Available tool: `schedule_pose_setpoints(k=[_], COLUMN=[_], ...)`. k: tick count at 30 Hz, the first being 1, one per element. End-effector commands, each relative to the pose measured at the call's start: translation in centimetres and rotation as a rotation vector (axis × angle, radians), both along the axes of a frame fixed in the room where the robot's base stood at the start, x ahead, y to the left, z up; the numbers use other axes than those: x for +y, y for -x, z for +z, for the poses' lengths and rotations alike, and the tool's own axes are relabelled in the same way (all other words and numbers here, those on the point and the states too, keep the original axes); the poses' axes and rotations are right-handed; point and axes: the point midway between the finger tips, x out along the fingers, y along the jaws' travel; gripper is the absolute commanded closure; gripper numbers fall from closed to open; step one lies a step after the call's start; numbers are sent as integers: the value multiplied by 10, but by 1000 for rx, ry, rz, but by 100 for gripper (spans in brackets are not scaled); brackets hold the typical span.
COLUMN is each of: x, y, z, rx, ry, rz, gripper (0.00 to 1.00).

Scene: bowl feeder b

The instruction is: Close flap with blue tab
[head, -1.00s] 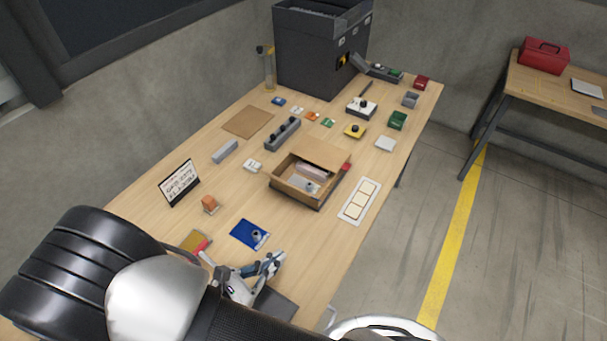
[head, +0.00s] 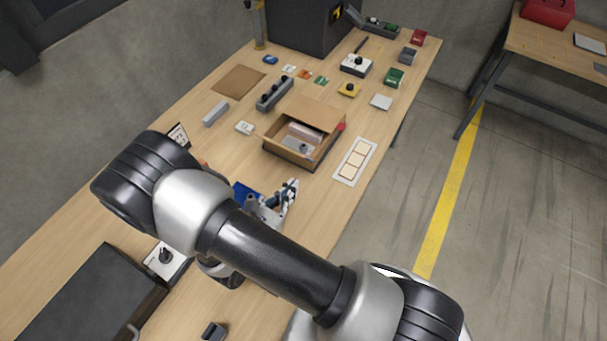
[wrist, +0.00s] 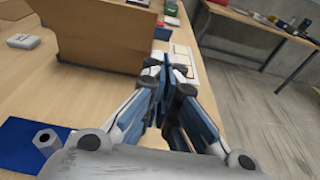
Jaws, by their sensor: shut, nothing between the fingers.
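A brown cardboard box (head: 285,152) stands open on the table, with small items inside. One flap (head: 310,113) spreads out at its far side, and a red tab (head: 341,127) shows at its right. In the wrist view a brown panel of the box (wrist: 100,38) stands at the upper left, beyond my gripper. My gripper (head: 291,186) is shut and empty, in front of the box on its near side. It also shows in the wrist view (wrist: 170,72), its fingers together, pointing towards the box's right side.
A blue mat (wrist: 18,145) with a grey nut (wrist: 45,141) lies left of my gripper. A white card with pale squares (head: 354,162) lies right of the box. A grey block with knobs (head: 275,94) stands behind it. The table's right edge is close.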

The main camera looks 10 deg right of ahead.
Motion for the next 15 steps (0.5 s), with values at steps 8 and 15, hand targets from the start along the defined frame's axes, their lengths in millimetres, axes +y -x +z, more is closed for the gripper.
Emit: schedule_pose_setpoints(k=[8, 15], x=[-38, -49], y=[-36, -49], z=[-10, -12], rx=[-2, -1], ry=[-2, -1], rz=[-4, 0], gripper=[100, 100])
